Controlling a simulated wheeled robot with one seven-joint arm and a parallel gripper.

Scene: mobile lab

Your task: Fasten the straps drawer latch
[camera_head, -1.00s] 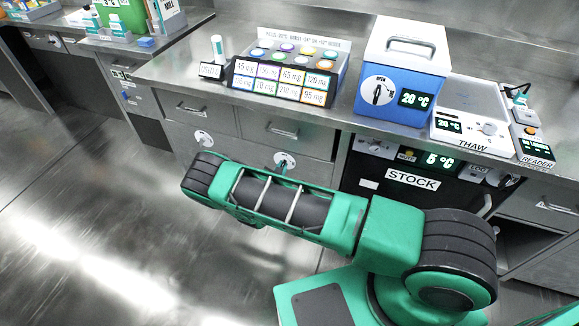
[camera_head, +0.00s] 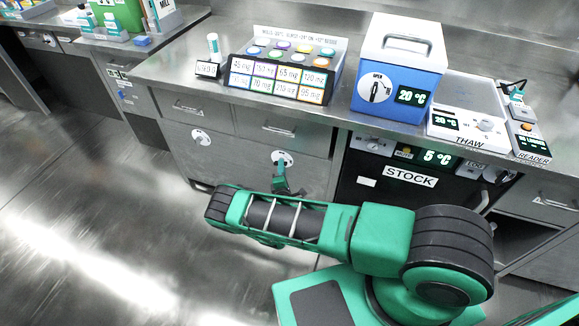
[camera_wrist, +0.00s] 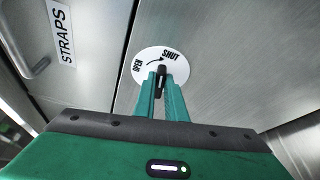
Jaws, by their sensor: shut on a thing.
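The round white latch plate (camera_wrist: 150,60) reads OPEN on the left and SHUT at the upper right, with a curved arrow between. My gripper (camera_wrist: 161,80) is shut on the small black latch handle (camera_wrist: 161,83), whose tip points up between the two words. The fingers hide part of the handle and the plate's lower part. A STRAPS label (camera_wrist: 63,33) is on the metal front to the left. In the head view the latch plate (camera_head: 283,158) is on the front below the counter, with my gripper (camera_head: 281,172) at it.
A second latch plate (camera_head: 201,138) is to the left, and the dark STOCK unit (camera_head: 385,192) is to the right. A drawer handle (camera_head: 279,129) juts out above the latch. The counter holds a blue box (camera_head: 398,85) and a labelled rack (camera_head: 280,82). The floor at left is clear.

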